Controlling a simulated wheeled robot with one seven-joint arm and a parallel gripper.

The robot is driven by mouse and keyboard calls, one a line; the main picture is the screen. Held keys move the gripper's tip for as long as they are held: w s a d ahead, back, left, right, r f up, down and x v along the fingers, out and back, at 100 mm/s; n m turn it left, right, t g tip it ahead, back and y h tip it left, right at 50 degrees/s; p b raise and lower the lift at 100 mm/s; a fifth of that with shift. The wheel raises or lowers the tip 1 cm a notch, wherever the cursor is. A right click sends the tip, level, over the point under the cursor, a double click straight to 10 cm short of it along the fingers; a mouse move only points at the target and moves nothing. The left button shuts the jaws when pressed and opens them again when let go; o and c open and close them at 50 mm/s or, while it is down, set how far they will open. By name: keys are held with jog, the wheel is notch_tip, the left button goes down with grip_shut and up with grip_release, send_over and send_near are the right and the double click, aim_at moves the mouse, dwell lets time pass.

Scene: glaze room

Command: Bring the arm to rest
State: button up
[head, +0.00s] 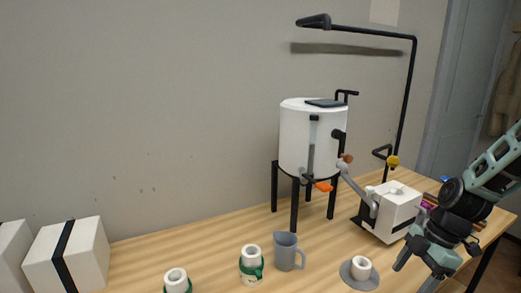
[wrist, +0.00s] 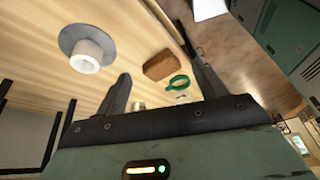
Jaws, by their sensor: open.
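My gripper (head: 436,256) is at the right of the head view, above the right end of the wooden table (head: 225,240). In the wrist view its two fingers stand wide apart (wrist: 157,66) with nothing held between them. A white cup on a round grey disc (head: 346,272) stands left of my gripper, apart from it. The cup (wrist: 87,56) also shows at the upper left of the wrist view. A brown block (wrist: 160,65) and a green ring-shaped piece (wrist: 179,83) lie beyond the fingers, not gripped.
A white tank (head: 308,140) on black legs, a white box (head: 396,207) and a tall black bent pipe (head: 407,90) stand behind. A grey jug (head: 285,252), green-banded white vessels (head: 251,270) and white boxes with a black strap (head: 92,250) stand leftward.

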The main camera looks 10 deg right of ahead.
jog(key=s+a+r+m+h, duration=0.1)
jog(key=s+a+r+m, duration=0.15)
jog(key=a, duration=0.55)
jog(key=s+a+r+m+h, duration=0.2)
jog(key=a+r, duration=0.2)
jog(key=a, duration=0.3)
jog(key=s+a+r+m, duration=0.5)
jog(key=s+a, duration=0.4)
jog(key=s, duration=0.4)
jog(key=shift+a+r+h, duration=0.3)
jog(key=shift+a+r, duration=0.1)
